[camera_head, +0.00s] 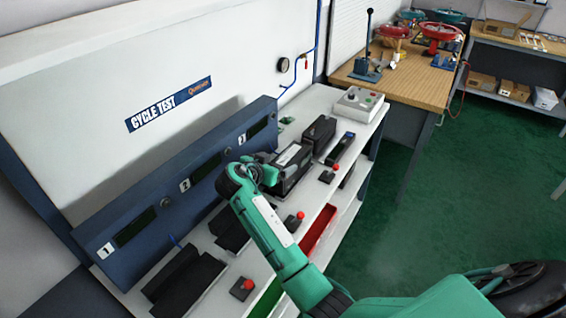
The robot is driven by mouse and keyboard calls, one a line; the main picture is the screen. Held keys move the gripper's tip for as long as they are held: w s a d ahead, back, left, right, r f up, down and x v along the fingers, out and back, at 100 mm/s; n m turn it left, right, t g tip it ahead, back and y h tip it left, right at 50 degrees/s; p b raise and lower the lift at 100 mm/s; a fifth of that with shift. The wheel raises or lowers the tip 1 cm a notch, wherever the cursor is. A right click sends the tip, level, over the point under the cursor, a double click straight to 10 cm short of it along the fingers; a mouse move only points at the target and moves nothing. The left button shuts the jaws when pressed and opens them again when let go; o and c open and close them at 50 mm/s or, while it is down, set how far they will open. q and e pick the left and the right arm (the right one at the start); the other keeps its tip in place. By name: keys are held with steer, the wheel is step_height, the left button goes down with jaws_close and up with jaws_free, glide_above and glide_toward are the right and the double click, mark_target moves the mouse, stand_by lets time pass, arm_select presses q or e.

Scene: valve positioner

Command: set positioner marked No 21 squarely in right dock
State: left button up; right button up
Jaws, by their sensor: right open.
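A dark box-shaped positioner (294,178) with a pale label on top sits on the white bench beside my right gripper. A second dark box (319,132) stands behind it, towards the far end. The number No 21 is not readable on either. My right gripper (268,174) is open, at the near left end of the labelled positioner; my arm partly hides the contact, so I cannot tell whether they touch. Black docks (183,283) lie along the bench below the blue panel (165,200) numbered 1, 2 and 3. My left gripper is not in view.
Small boxes with red buttons (242,289) line the bench's front edge. A red tray (318,232) is on the shelf below. A wooden workbench (412,82) is beyond. Green floor to the right is open.

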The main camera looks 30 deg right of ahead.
steer(key=b+v, duration=0.1)
steer(key=v, duration=0.5)
steer(key=shift+a, duration=0.1)
stand_by(0.3)
